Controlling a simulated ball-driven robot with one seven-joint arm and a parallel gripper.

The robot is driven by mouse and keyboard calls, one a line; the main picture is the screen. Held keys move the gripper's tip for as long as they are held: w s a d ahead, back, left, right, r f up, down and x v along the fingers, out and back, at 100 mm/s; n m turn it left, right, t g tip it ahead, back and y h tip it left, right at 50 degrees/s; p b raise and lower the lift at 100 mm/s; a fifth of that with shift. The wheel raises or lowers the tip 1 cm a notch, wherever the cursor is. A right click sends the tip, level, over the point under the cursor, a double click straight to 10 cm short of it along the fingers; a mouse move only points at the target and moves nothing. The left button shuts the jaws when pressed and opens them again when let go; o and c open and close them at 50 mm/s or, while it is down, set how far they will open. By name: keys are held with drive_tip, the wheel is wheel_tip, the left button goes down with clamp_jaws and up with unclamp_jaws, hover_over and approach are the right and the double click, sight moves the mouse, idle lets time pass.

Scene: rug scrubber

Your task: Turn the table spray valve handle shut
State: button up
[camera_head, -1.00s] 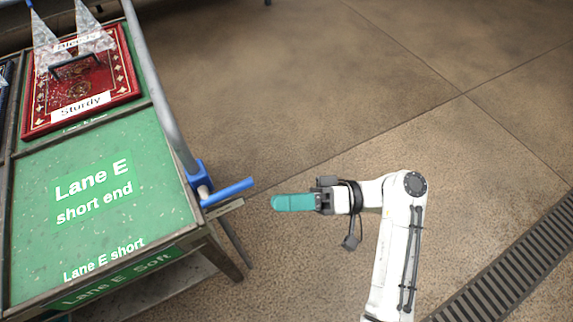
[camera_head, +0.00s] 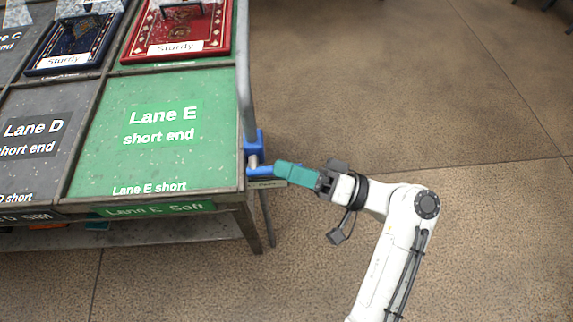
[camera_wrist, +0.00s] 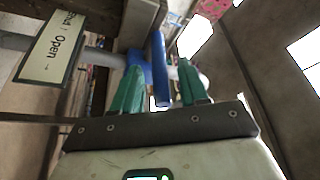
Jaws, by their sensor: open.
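The blue valve handle (camera_head: 262,171) sticks out to the right from the blue valve body (camera_head: 254,142) at the table's front right corner. Its outer part is hidden by my gripper (camera_head: 281,170), whose teal fingers reach in from the right. In the wrist view, the blue handle (camera_wrist: 159,62) shows between the two green fingers of my gripper (camera_wrist: 159,66). The fingers stand apart with gaps beside the handle; I cannot tell whether either one touches it. A label (camera_wrist: 50,48) reading "Open" with an arrow is at the left.
The green Lane E table end (camera_head: 100,170) lies left of the handle. A grey pipe (camera_head: 243,70) runs along its right edge down to the valve. Red (camera_head: 215,45) and blue (camera_head: 70,45) rugs lie farther back. The floor (camera_head: 400,90) right of the table is open.

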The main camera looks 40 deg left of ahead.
drive_tip(key=shift+s+a, duration=0.15)
drive_tip(key=shift+a, duration=0.15)
drive_tip(key=shift+c, duration=0.2)
clamp_jaws()
idle(0.3)
